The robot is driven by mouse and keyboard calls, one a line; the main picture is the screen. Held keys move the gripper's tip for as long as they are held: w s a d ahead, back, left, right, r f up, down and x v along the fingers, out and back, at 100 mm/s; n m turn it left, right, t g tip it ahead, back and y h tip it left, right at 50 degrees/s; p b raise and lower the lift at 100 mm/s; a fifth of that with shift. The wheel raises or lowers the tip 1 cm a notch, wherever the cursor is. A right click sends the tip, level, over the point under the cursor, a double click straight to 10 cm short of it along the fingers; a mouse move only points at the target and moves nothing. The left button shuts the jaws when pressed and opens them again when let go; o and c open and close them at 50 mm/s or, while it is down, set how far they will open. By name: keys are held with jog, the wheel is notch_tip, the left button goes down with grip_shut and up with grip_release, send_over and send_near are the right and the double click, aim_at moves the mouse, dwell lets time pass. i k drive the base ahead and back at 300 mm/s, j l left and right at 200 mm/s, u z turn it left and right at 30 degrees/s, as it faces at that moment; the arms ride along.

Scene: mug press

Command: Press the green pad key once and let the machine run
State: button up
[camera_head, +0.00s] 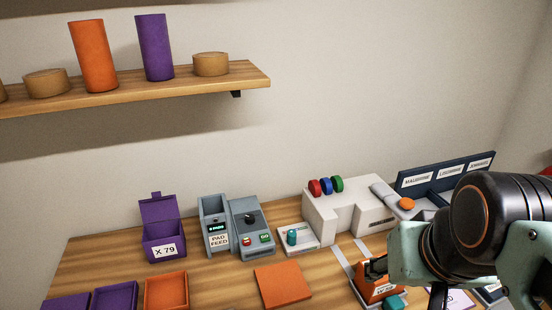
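A grey pad feed unit (216,226) stands on the wooden bench, with a small lit green display and an open-topped hopper. Beside it is a grey control box (250,228) with a black knob, a red button and a green key (265,238). To the right, a white machine (347,212) carries red, blue and green discs (337,184) on top. My arm comes in from the right. Dark parts at its end, apparently my gripper (375,266), are by an orange labelled box (378,288), well right of the green key. Its fingers are not clear.
A purple lidded box (163,238) marked X 79, an orange tray (166,291) and a flat orange square (282,285) lie to the left and front. A labelled dark rack (446,175) stands at right. A shelf (150,88) with cylinders hangs above.

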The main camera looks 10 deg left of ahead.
aim_at(264, 237)
jog(key=u, duration=0.8)
